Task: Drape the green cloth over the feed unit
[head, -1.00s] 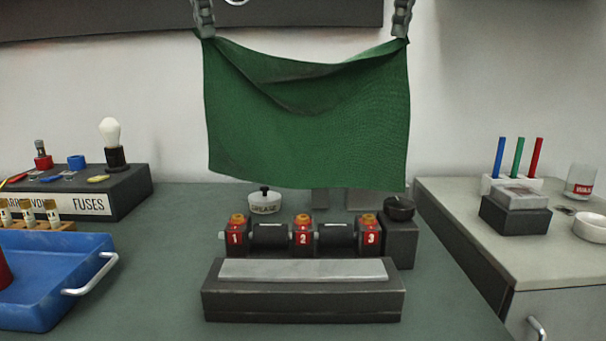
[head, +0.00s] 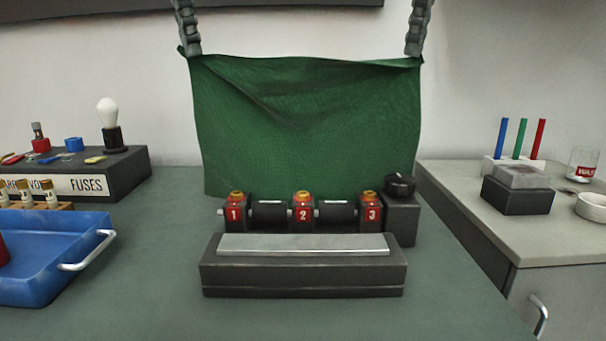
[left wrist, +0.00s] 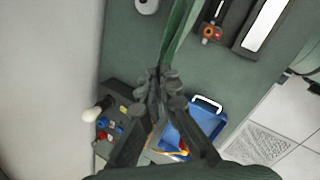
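The green cloth (head: 305,120) hangs upright like a curtain between my two grippers in the head view, its top edge sagging a little. Its lower edge hangs behind the feed unit (head: 303,212), which has red blocks numbered 1, 2 and 3 and dark rollers. My left gripper (head: 192,52) is shut on the cloth's upper left corner. My right gripper (head: 415,54) is shut on the upper right corner. In the left wrist view the left gripper (left wrist: 158,78) pinches the cloth (left wrist: 180,35), seen edge-on, and part of the feed unit (left wrist: 211,32) shows beyond.
A blue tray (head: 92,225) and a box labelled FUSES (head: 128,175) with a bulb stand on the left. A side bench (head: 450,185) on the right holds colored sticks (head: 520,140), a dark block (head: 517,195) and a white dish (head: 592,206). The bench front is clear.

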